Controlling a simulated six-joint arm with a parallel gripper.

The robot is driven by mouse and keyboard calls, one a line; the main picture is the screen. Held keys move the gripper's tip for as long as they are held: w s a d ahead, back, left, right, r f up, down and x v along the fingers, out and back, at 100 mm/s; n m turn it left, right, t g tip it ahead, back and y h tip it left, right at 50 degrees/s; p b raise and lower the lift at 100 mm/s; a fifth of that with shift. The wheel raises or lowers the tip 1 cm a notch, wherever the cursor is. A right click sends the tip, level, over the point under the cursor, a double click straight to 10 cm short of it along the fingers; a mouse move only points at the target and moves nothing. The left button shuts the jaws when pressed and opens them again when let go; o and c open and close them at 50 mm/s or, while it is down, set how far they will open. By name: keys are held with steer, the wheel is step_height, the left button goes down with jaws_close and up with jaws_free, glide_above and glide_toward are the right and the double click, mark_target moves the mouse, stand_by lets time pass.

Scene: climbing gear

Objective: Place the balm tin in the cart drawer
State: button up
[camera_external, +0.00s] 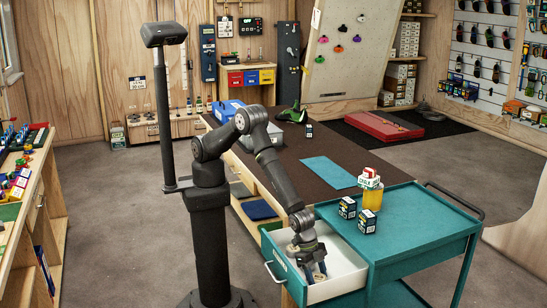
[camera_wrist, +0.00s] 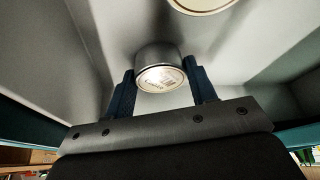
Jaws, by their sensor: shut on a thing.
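The balm tin (camera_wrist: 160,72) is a small round silver tin with a pale printed lid. In the wrist view it sits between the two dark blue fingers of my gripper (camera_wrist: 162,88), which is shut on it. In the external view my gripper (camera_external: 316,274) reaches down into the open white-lined cart drawer (camera_external: 345,268), and the tin cannot be made out there. The drawer's pale walls surround the tin in the wrist view. Whether the tin touches the drawer floor I cannot tell.
Another round pale-lidded thing (camera_wrist: 203,3) is cut off at the wrist view's top edge, inside the drawer. The teal cart top (camera_external: 420,228) carries two dark boxes (camera_external: 347,208) and a yellow container (camera_external: 372,198) with a red-and-white item on it. A dark table stands behind.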

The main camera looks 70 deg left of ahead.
steer(key=shift+f, duration=0.15)
steer(key=o, duration=1)
steer(key=v, duration=1.2)
steer(key=shift+a, duration=0.1)
steer(key=x, duration=1.2)
steer(key=shift+r, duration=0.25)
